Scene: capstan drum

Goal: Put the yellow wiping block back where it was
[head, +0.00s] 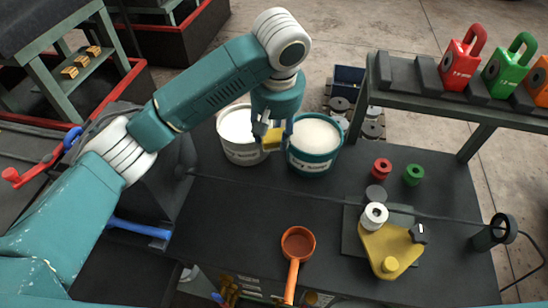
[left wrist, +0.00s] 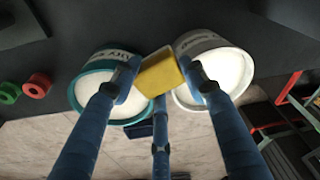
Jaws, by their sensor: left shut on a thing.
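The yellow wiping block (head: 272,138) is held in my left gripper (head: 271,132), above the two buckets. In the left wrist view the yellow block (left wrist: 160,73) sits between the two blue fingertips (left wrist: 162,78), which are shut on it. Below it are a white bucket (head: 243,158) on the left and a teal bucket (head: 312,166) on the right, both with white contents. The block appears over the gap between their rims; its exact height cannot be told. My right gripper does not show.
An orange ladle (head: 298,243) lies at the table's front. A yellow plate fixture (head: 392,248) with a white ring stands at the right. Red (head: 382,168) and green (head: 413,174) rings lie behind it. A raised shelf (head: 425,100) holds coloured padlock-shaped weights. The dark table (head: 240,215) is clear left of the ladle.

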